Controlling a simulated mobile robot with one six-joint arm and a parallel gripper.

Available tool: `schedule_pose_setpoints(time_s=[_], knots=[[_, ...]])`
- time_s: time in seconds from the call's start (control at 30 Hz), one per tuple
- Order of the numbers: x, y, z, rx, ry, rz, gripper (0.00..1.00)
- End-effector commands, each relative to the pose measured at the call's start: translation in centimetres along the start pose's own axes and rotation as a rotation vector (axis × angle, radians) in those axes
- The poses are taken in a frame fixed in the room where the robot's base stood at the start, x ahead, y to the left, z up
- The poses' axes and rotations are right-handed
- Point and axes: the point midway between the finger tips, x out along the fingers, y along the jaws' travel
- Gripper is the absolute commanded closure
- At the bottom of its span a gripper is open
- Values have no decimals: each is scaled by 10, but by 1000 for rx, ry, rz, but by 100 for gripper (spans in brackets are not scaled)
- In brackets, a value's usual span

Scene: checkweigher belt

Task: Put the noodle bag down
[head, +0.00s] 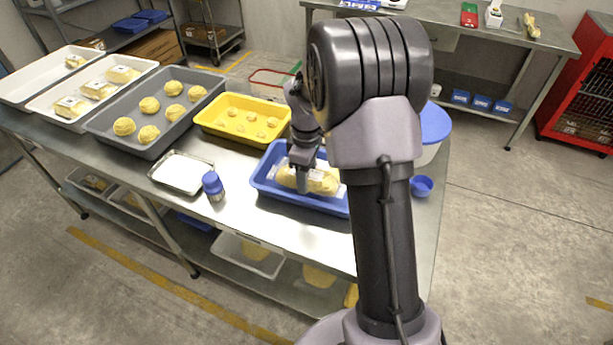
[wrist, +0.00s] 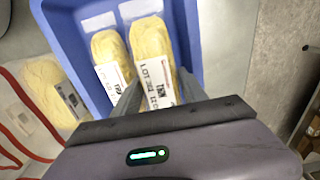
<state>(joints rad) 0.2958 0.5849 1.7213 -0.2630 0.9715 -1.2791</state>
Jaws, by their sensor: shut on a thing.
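My gripper (head: 303,183) reaches down into a blue tray (head: 263,181) on the steel table. It is shut on a yellow noodle bag (head: 324,181) with a white printed label. In the wrist view my gripper (wrist: 157,96) has its fingers on either side of this noodle bag (wrist: 149,42). A second, similar bag (wrist: 108,47) lies beside it on the left, inside the blue tray (wrist: 66,38). My arm hides part of the tray in the head view. I cannot tell whether the held bag touches the tray floor.
Left of the blue tray stand a yellow tray (head: 213,133), a small metal tray (head: 157,184) and a blue-capped jar (head: 213,187). A grey tray (head: 106,142) holds several dough-like pieces. A small blue cup (head: 421,186) stands right of my arm. Another bag (wrist: 43,88) lies outside the blue tray.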

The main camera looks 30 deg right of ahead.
Motion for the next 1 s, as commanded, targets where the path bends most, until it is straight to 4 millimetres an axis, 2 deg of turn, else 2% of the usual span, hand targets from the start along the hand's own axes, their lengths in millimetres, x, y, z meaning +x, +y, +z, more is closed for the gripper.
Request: schedule_pose_setpoints(time_s=[0.37, 0.4, 0.43, 0.67, 0.73, 0.87, 1.0], knots=[[10, 0, 0, 0, 0, 0, 100], [10, 0, 0, 0, 0, -1, 44], [10, 0, 0, 0, 0, -1, 41], [9, 0, 0, 0, 0, 0, 41], [2, 0, 0, 0, 1, 1, 41], [-32, 0, 0, 0, 2, 2, 41], [-76, 0, 0, 0, 3, 1, 41]])
